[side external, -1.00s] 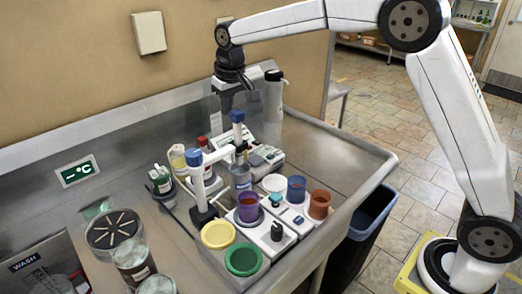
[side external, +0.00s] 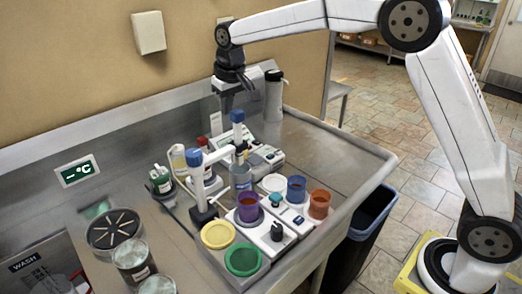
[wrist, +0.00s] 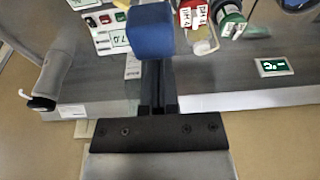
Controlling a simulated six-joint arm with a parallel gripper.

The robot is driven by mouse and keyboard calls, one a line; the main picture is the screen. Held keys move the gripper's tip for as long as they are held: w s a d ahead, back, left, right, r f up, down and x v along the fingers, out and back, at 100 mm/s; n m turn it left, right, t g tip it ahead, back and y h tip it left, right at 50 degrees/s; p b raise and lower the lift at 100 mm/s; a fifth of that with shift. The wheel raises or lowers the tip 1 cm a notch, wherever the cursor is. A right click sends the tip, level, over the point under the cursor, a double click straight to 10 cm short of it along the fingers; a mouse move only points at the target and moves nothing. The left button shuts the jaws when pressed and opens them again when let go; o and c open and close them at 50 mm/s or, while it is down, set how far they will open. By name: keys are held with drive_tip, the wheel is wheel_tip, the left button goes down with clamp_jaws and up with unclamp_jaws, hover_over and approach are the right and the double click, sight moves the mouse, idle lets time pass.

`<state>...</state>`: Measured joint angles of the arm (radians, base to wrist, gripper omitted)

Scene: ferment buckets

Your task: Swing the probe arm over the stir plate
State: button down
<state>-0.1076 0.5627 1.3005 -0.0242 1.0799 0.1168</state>
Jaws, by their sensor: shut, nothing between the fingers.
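The probe arm (side external: 215,156) is a white bar on a post with a blue cap (side external: 194,157) and a black base. It reaches right and back toward a second blue cap (side external: 237,116) above a clear bottle. The stir plate (side external: 263,232) is a white box with a black knob, and a purple beaker (side external: 248,207) stands on it. My gripper (side external: 226,108) points down behind the far blue cap. In the wrist view its dark fingers (wrist: 158,88) are together and empty, close to a blue block (wrist: 151,32). I cannot tell whether they touch it.
A meter (side external: 264,156) stands behind the plate. Yellow (side external: 218,235) and green (side external: 243,259) cups are in front. Small bottles (side external: 160,181) stand to the left. The bench's right side is clear.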

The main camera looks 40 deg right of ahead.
sight(238, 110)
drive_tip(key=shift+s, duration=0.1)
drive_tip(key=shift+s+d, duration=0.15)
drive_tip(key=shift+s, duration=0.6)
drive_tip(key=shift+s+d, duration=0.15)
drive_tip(key=shift+s, duration=0.75)
drive_tip(key=shift+s+a, duration=0.1)
drive_tip(key=shift+s, duration=1.4)
